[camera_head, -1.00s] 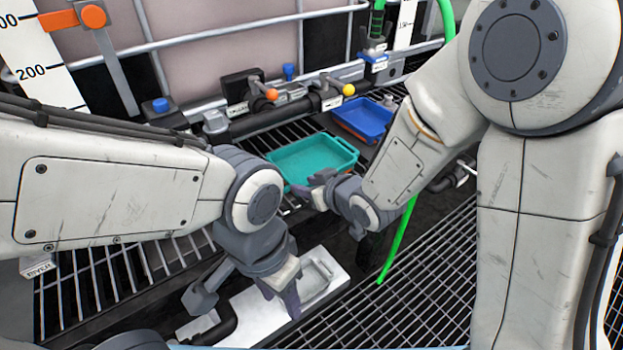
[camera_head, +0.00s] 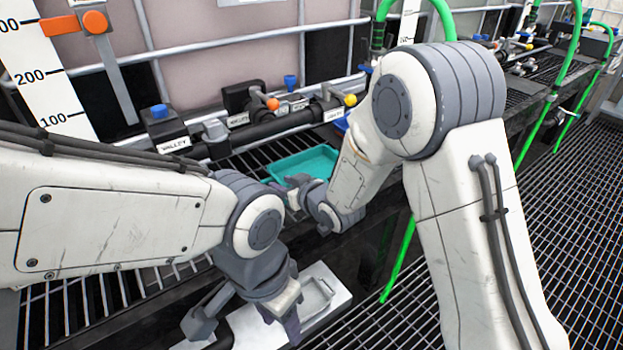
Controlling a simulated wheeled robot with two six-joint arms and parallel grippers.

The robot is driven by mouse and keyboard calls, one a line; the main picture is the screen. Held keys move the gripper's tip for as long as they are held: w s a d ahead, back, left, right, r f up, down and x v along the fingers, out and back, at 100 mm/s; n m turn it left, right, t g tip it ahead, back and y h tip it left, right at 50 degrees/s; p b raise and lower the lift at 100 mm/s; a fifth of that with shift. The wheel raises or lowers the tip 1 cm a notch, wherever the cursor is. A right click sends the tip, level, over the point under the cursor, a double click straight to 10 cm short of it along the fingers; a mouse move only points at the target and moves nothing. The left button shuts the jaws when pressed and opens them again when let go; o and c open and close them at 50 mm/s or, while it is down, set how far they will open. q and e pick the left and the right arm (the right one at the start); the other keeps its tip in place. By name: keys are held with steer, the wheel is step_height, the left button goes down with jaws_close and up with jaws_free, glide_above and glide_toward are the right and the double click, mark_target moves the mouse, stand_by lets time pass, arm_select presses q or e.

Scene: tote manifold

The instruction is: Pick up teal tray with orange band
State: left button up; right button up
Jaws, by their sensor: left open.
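The teal tray (camera_head: 304,160) lies on the slatted rack at the middle of the view. Its right part is hidden behind my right arm, and no orange band shows on the visible part. My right gripper (camera_head: 287,189) is at the tray's front left edge, seen small and side-on; its jaw opening and any contact with the tray cannot be made out. My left gripper (camera_head: 246,324) is open and empty, lower and nearer, with its fingers spread over a white basin-like part, well in front of the tray.
Behind the tray runs a dark pipe with an orange-knobbed valve (camera_head: 272,103) and a yellow-knobbed valve (camera_head: 350,100). A green hose (camera_head: 398,262) hangs at the rack's front. The white basin (camera_head: 335,282) lies below.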

steer(key=shift+w+a+f, duration=0.2)
steer(key=shift+w+a, duration=0.1)
steer(key=shift+w, duration=0.05)
jaws_close()
stand_by(1.2)
